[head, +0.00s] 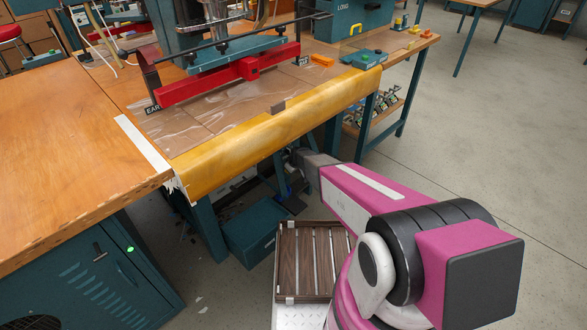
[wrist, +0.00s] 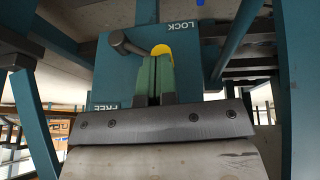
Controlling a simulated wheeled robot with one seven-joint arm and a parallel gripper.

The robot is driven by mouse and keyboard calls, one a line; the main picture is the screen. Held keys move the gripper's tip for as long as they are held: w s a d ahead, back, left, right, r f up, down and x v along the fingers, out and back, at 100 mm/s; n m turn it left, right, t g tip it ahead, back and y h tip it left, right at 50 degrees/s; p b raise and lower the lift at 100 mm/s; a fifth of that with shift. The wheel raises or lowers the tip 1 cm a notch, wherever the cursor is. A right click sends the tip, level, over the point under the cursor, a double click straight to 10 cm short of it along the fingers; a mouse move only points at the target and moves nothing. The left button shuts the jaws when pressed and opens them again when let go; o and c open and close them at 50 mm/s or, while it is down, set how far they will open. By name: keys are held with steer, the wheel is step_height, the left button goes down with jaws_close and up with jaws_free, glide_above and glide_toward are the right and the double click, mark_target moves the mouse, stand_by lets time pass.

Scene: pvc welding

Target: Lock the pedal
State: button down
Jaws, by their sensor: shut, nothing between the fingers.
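In the wrist view, a teal panel (wrist: 110,75) carries the word LOCK, upside down at upper right, and FREE at lower left. A dark grey handle (wrist: 120,42) with a rounded end sticks out on the panel's upper left. A yellow round part (wrist: 161,51) shows beside it, partly hidden by my fingers. My gripper (wrist: 155,62) is shut and empty, its green fingertips in front of the yellow part and just right of the handle. I cannot tell whether they touch. In the head view my arm reaches under the bench, and the fingers are hidden. I cannot make out the pedal clearly.
In the head view, the bench with a yellow front roll (head: 280,130) overhangs my arm. Teal legs (head: 208,228) and a teal box (head: 258,232) stand below it. A wooden slatted tray (head: 308,262) is nearer me. Open floor lies to the right.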

steer(key=shift+s+a+f, duration=0.3)
steer(key=shift+f, duration=0.15)
steer(key=shift+s+a+f, duration=0.25)
steer(key=shift+f, duration=0.15)
steer(key=shift+r, duration=0.1)
steer(key=s+r, duration=0.6)
steer(key=r, duration=0.5)
steer(key=shift+s+r, duration=0.15)
steer(key=shift+s, duration=0.2)
